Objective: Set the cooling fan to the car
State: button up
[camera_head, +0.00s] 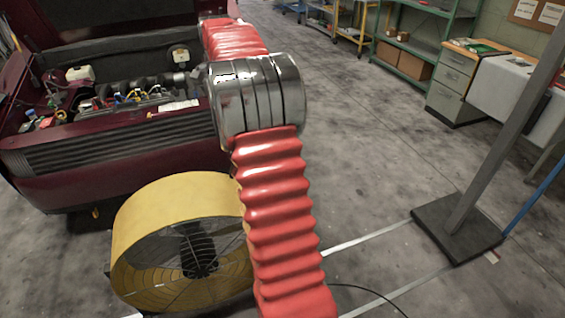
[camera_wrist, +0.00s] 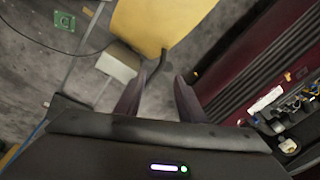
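The cooling fan (camera_head: 150,211) is a large yellow drum with a dark grille and hub. It stands on the floor in front of the car, and my arm covers part of its right side. The car (camera_head: 115,155) is dark red, with its hood up and engine bay showing. In the wrist view, the fan's yellow housing (camera_wrist: 158,22) is at the top, beyond my fingertips, and the car's dark red front (camera_wrist: 240,62) is at the right. My gripper (camera_wrist: 160,78) is open and empty, its two fingers apart. The head view does not show the gripper.
A grey post on a dark base plate (camera_head: 455,232) stands at the right. A drawer desk (camera_head: 460,85) and green shelving (camera_head: 410,60) line the back right. A pale block (camera_wrist: 117,66) and a cable lie near the fan. Floor right of my arm is mostly clear.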

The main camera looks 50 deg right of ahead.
jog(key=s+d+f+m, duration=0.1)
jog(key=d+f+m, duration=0.1)
jog(key=d+f, duration=0.3)
jog(key=s+d+f+m+g, duration=0.1)
jog(key=s+d+f+m, duration=0.1)
jog(key=d+f, duration=0.4)
jog(key=s+d+f+m+y, duration=0.1)
jog(key=d+f+m, duration=0.3)
jog(key=d, duration=0.6)
jog(key=shift+s+d+f, duration=0.2)
jog(key=shift+s+f, duration=0.1)
jog(key=shift+f, duration=0.25)
jog(key=shift+s+d+f, duration=0.15)
jog(key=shift+s+f, duration=0.1)
jog(key=shift+f, duration=0.25)
notch_tip(320, 180, down, 14)
jog(key=shift+r, duration=0.1)
jog(key=shift+c, duration=0.5)
grip_shut()
